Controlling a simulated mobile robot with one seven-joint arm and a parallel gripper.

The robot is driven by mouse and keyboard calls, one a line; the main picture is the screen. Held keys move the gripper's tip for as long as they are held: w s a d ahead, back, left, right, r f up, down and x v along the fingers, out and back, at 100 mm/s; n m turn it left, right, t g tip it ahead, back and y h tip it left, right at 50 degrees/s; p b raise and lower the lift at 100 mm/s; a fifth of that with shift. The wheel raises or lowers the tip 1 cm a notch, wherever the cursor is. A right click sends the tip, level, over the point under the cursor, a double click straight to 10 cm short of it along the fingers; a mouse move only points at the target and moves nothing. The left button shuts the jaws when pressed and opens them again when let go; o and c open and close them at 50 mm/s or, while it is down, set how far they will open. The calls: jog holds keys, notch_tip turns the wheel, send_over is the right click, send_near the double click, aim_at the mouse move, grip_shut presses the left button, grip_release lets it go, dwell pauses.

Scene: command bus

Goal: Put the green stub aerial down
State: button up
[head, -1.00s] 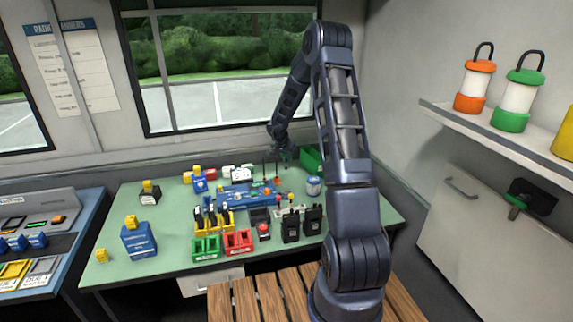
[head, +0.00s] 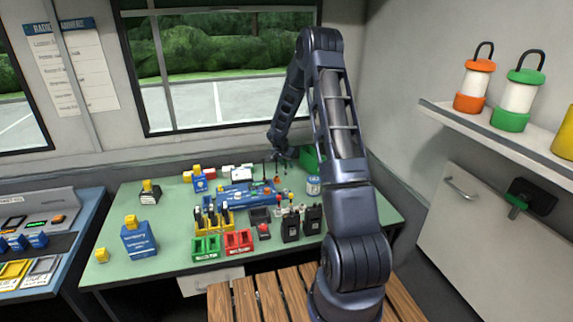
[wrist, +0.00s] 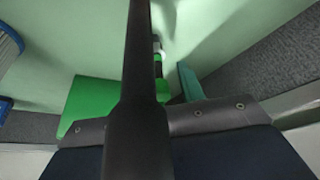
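My gripper (head: 281,153) is over the far right part of the green table, beside a green box (head: 309,160). In the wrist view a dark bar runs down the middle and hides much of what lies behind it. Just right of the bar is a narrow green piece (wrist: 159,88) with a pale and dark end above it; it may be the green stub aerial, partly hidden. The green box also shows in the wrist view (wrist: 90,100), left of the bar. I cannot make out the fingertips or whether they are closed on anything.
A blue rack (head: 238,197) with small parts stands left of my gripper. A round tin (head: 313,186), two black radios (head: 291,226), a red bin (head: 238,241) and a green bin (head: 206,247) stand nearer. The table's left part has more free room.

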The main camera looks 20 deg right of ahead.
jog(key=shift+r, duration=0.1)
jog(key=s+a+r+n+t+y, duration=0.1)
jog(key=s+a+r+t, duration=0.15)
jog(key=r, duration=1.15)
jog(key=s+a+r+n+t, duration=0.1)
jog(key=a+r+t, duration=0.25)
jog(key=r, duration=1.05)
jog(key=s+a+r+n+t+y, duration=0.2)
jog(key=s+a+r+n+y, duration=0.35)
jog(key=s+r, duration=0.6)
jog(key=s+a+n+g, duration=0.1)
jog(key=s+n+g, duration=0.15)
jog(key=s, duration=1.35)
jog(key=s+d+f+g+h, duration=0.1)
jog(key=s+d, duration=0.3)
jog(key=s, duration=0.5)
jog(key=s+d+f+m+g+h, duration=0.1)
jog(key=s+d+f+g+h, duration=0.1)
jog(key=s, duration=0.8)
jog(key=shift+s+d+f+g, duration=0.3)
jog(key=shift+d+f+g, duration=0.25)
jog(key=shift+d, duration=0.5)
